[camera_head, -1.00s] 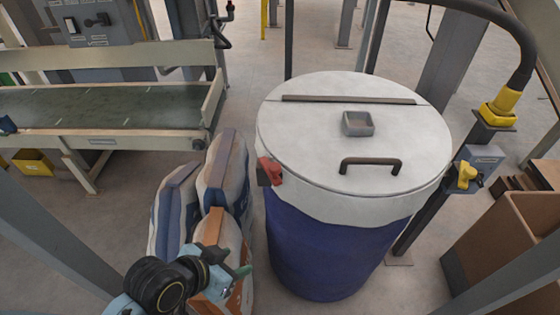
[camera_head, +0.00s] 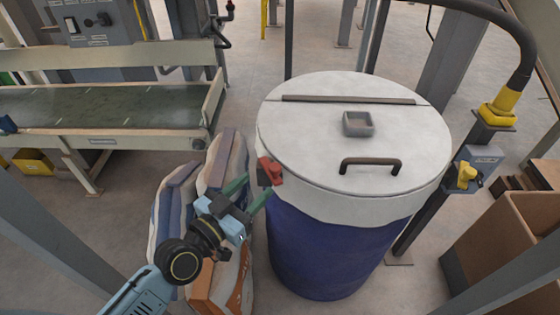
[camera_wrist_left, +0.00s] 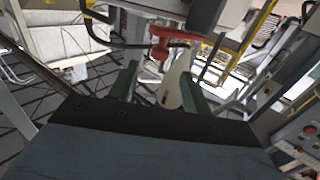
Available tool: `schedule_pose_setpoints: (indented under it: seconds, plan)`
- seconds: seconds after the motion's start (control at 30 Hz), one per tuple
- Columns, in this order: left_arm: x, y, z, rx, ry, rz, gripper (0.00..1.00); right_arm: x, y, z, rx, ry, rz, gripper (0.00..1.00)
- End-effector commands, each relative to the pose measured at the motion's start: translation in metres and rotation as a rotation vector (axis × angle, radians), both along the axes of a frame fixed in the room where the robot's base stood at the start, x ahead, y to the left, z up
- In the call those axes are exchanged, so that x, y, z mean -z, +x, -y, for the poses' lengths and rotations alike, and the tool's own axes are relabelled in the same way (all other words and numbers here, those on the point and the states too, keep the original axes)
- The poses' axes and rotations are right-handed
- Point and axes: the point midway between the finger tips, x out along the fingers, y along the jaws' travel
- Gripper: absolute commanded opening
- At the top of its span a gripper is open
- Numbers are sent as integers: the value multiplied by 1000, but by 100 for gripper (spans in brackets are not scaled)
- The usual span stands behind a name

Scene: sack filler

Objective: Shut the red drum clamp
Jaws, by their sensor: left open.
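The red drum clamp (camera_head: 269,171) sits on the left side of the drum's rim, below the white lid (camera_head: 330,135). The drum (camera_head: 325,250) has a blue body. My left gripper (camera_head: 250,192) is open, with its green fingers pointing up and right towards the clamp, a little below and left of it. In the left wrist view the red clamp (camera_wrist_left: 172,42) shows ahead, just beyond the gap between the open fingers (camera_wrist_left: 158,88). Nothing is between the fingertips that I can tell. My right gripper is not in view.
Several filled sacks (camera_head: 170,205) stand left of the drum, close under my left arm. A conveyor (camera_head: 110,105) is at the back left. A post with a yellow knob (camera_head: 466,175) and a brown box (camera_head: 505,235) are at the right.

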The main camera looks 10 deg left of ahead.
Motion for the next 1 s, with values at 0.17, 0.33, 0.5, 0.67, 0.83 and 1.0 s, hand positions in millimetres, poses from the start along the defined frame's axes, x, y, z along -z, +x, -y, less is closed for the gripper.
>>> schedule_pose_setpoints:
  seconds: [0.17, 0.33, 0.5, 0.67, 0.83, 1.0]
  plan:
    - [-1, 38, 17, -1, -4, 2, 48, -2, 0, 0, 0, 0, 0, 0]
    - [-1, 67, 31, 1, -1, 1, 48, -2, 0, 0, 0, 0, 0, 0]
    - [0, 84, 38, 1, -1, -1, 48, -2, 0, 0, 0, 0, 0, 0]
    - [0, 90, 41, 2, 0, -2, 48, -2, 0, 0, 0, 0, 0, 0]
    - [0, 91, 41, 2, 1, -3, 48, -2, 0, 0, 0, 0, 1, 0]
    - [0, 91, 41, 1, 1, -2, 35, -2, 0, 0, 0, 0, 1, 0]
